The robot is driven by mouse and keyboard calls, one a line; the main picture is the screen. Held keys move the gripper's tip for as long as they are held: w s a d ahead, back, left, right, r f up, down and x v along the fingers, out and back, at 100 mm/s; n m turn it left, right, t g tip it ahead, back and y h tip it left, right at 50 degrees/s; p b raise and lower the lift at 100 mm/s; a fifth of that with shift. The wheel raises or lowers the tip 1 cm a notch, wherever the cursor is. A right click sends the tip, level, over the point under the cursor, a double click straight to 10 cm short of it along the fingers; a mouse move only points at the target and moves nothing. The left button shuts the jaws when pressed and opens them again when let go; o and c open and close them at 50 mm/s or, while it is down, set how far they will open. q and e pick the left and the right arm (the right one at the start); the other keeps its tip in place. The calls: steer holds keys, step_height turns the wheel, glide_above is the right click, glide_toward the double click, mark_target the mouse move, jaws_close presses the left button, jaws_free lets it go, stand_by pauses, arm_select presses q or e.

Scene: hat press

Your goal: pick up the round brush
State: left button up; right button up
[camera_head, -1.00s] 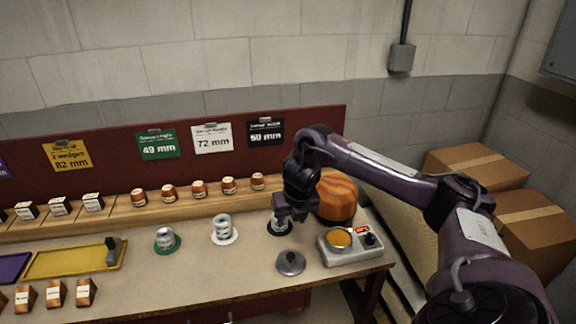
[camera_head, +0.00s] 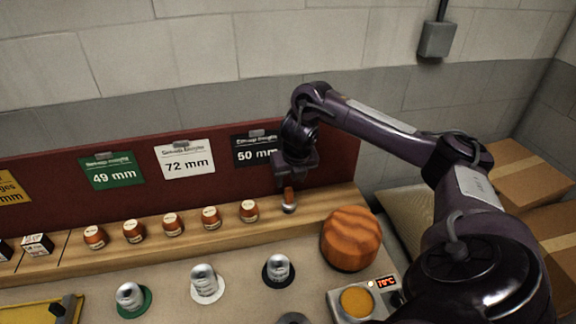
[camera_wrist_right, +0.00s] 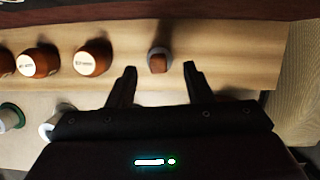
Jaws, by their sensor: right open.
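The round brush (camera_head: 289,202) stands on the wooden shelf at the back, with a brown handle up and a pale, rounded lower end. In the right wrist view the brush (camera_wrist_right: 159,62) shows from above, between the lines of the two fingers. My right gripper (camera_head: 287,182) is open and points down over the brush handle. In the wrist view the open right gripper (camera_wrist_right: 160,72) has one fingertip on each side of the brush, with a gap on both sides. My left gripper is not in view.
Several brown jars (camera_head: 249,211) stand left of the brush on the shelf (camera_head: 325,200). In front are an orange-brown wooden block (camera_head: 351,238), a heater with a display (camera_head: 385,283) and metal pieces on coloured rings (camera_head: 279,268). The red back panel (camera_head: 335,165) rises close behind.

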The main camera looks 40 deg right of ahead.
mark_target(289, 189)
steer(key=shift+w+f, duration=0.1)
steer(key=shift+f, duration=0.35)
steer(key=shift+f+b, duration=0.8)
steer(key=b+x, duration=0.1)
steer(key=x, duration=0.3)
steer(key=shift+a+f, duration=0.15)
steer(key=shift+f, duration=0.1)
steer(key=shift+w+f, duration=0.1)
steer(key=shift+f, duration=0.2)
jaws_close()
steer(key=shift+r, duration=0.15)
step_height(289, 189, up, 20)
steer(key=p, duration=1.1)
